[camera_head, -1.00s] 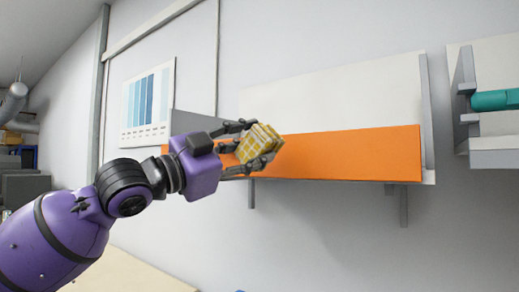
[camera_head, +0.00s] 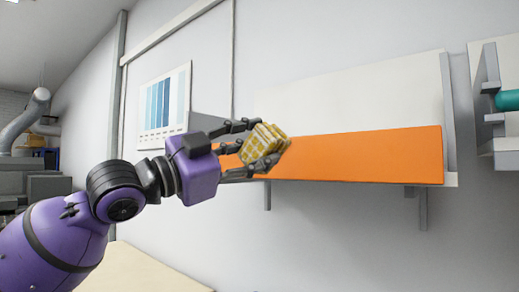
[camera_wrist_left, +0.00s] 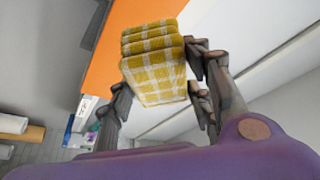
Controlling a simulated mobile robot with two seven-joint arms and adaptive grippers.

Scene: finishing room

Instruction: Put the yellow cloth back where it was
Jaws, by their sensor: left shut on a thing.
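The yellow cloth (camera_head: 262,146) is folded into a thick checked pad with white lines. My left gripper (camera_head: 259,150) is shut on it and holds it up in front of the orange-fronted wall shelf (camera_head: 370,156). In the left wrist view the cloth (camera_wrist_left: 155,70) sits between the dark fingers of the left gripper (camera_wrist_left: 160,85), with the orange panel (camera_wrist_left: 115,30) behind it. The shelf's inside floor is hidden behind its orange front in the head view. My right gripper is not in view.
A second wall shelf with a teal roll (camera_head: 507,100) is at the right edge. A blue-striped chart (camera_head: 165,105) hangs on the wall at left. Grey brackets (camera_head: 422,207) stick out below the orange-fronted shelf.

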